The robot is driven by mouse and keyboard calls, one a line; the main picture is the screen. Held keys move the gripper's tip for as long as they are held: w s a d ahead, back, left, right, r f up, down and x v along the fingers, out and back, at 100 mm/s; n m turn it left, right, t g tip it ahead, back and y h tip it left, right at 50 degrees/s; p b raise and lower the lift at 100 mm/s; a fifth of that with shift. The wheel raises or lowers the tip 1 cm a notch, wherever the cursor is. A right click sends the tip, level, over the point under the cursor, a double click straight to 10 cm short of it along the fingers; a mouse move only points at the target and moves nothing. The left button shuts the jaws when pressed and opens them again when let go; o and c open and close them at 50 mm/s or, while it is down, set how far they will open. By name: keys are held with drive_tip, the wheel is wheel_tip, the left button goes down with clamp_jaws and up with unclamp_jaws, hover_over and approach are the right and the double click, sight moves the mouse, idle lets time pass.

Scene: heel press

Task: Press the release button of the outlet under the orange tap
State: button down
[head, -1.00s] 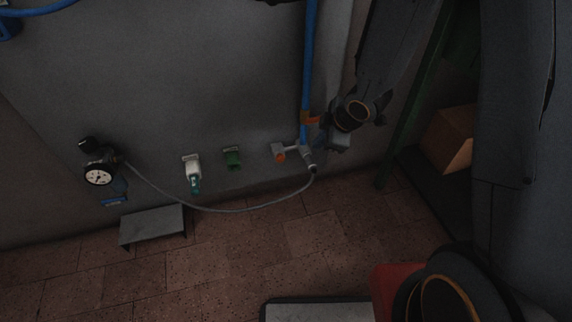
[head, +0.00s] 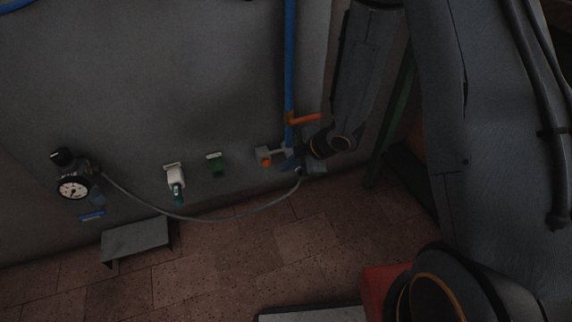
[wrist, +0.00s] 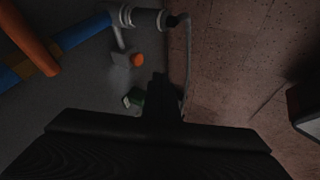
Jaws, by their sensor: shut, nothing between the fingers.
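The orange tap handle (head: 305,118) sits on the blue pipe (head: 289,60) against the wall. It also shows at the upper left of the wrist view (wrist: 32,38). Under it is the grey outlet (head: 272,151) with a round orange button (head: 266,162). In the wrist view the outlet (wrist: 145,18) is at the top, and its orange button (wrist: 137,60) faces a little left of my fingertips. My gripper (wrist: 160,76) is shut and empty, close to the button but with a visible gap in the picture. My wrist hides part of the outlet's right side in the head view.
A grey hose (head: 225,216) runs from the outlet to a pressure gauge (head: 73,188) at left. A white outlet (head: 175,176) and a green fitting (head: 214,163) are on the wall between. A grey step (head: 135,240) stands below; the floor in front is mostly clear.

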sight(268, 160)
drive_tip(key=w+a+f+b, duration=0.4)
drive_tip(key=w+f, duration=0.2)
drive_tip(key=shift+w+a, duration=0.25)
drive_tip(key=shift+a, duration=0.1)
drive_tip(key=shift+w+a+r+p, duration=0.1)
drive_tip(key=shift+w+a+p, duration=0.05)
drive_tip(key=shift+w+p, duration=0.35)
drive_tip(key=shift+w+a+r+p, duration=0.1)
drive_tip(key=shift+w+p, duration=0.3)
drive_tip(key=shift+w, duration=0.2)
drive_tip(key=s+d+r+p, duration=0.5)
drive_tip(key=s+d+r, duration=0.1)
drive_tip(key=s+r, duration=0.1)
drive_tip(key=shift+s+r, duration=0.25)
drive_tip(key=shift+s, duration=0.4)
